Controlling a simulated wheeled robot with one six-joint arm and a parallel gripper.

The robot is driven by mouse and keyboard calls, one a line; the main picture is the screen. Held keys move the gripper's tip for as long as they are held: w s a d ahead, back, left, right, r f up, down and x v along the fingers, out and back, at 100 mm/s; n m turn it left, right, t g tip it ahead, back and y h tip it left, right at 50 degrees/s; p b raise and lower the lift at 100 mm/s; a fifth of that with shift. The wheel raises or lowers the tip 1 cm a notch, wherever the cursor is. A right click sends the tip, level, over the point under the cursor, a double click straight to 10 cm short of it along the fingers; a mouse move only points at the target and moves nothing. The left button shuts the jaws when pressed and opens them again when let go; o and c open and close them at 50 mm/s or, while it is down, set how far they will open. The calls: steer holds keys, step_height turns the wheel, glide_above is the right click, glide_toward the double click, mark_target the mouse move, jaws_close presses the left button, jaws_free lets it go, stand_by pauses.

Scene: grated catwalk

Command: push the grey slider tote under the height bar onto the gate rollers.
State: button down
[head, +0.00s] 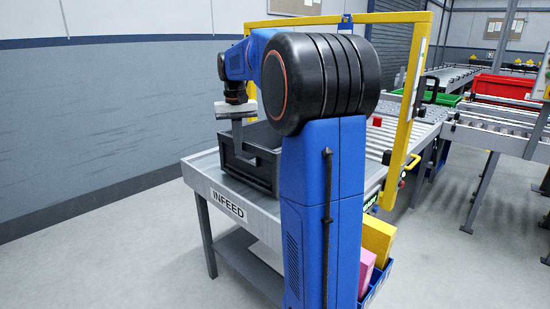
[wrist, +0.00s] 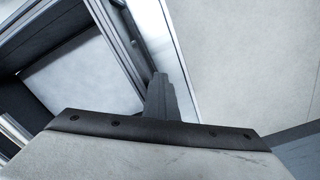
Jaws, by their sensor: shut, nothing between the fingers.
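The dark grey slider tote (head: 236,171) sits upright on the infeed table, partly hidden behind my arm in the head view. Part of the tote (wrist: 112,28) fills the left of the wrist view, with its rim and a pale inner floor showing. My gripper (head: 238,145) is shut and empty, pointing down at the tote's near-left part. In the wrist view the shut fingers (wrist: 160,82) lie by the tote's rim; contact cannot be told. The yellow height bar (head: 410,95) stands over the line beyond the tote. The gate rollers (head: 385,137) show past my arm.
The infeed table (head: 196,170) has a pale raised edge and an INFEED sign (head: 228,204). A small red block (head: 377,122) shows by the rollers. Yellow (head: 378,238) and pink boxes stand in a blue bin below right. Red and green totes lie on conveyors behind. Floor at left is clear.

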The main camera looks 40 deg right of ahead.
steer(key=d, duration=2)
steer(key=shift+w, duration=0.3)
stand_by(2.0)
step_height(320, 180, up, 8)
stand_by(1.1)
steer(key=shift+a, duration=0.1)
steer(key=s+a+f+n+t, duration=0.1)
steer(key=s+a, duration=0.3)
steer(key=a, duration=0.5)
steer(key=s+a+f+n, duration=0.1)
steer(key=s+a, duration=0.2)
steer(key=a, duration=0.6)
steer(key=s+a+f+n+t, duration=0.15)
steer(key=s+a, duration=0.25)
steer(key=a, duration=0.5)
steer(key=s+a+f+n+t, duration=0.1)
steer(key=s+a+f, duration=0.6)
steer(key=s+f, duration=0.2)
steer(key=s+a+f+n+t, duration=0.1)
steer(key=s+a+f, duration=0.6)
steer(key=s+f, duration=0.2)
steer(key=shift+s+a+f, duration=0.3)
steer(key=shift+s+a, duration=0.1)
steer(key=shift+s, duration=0.65)
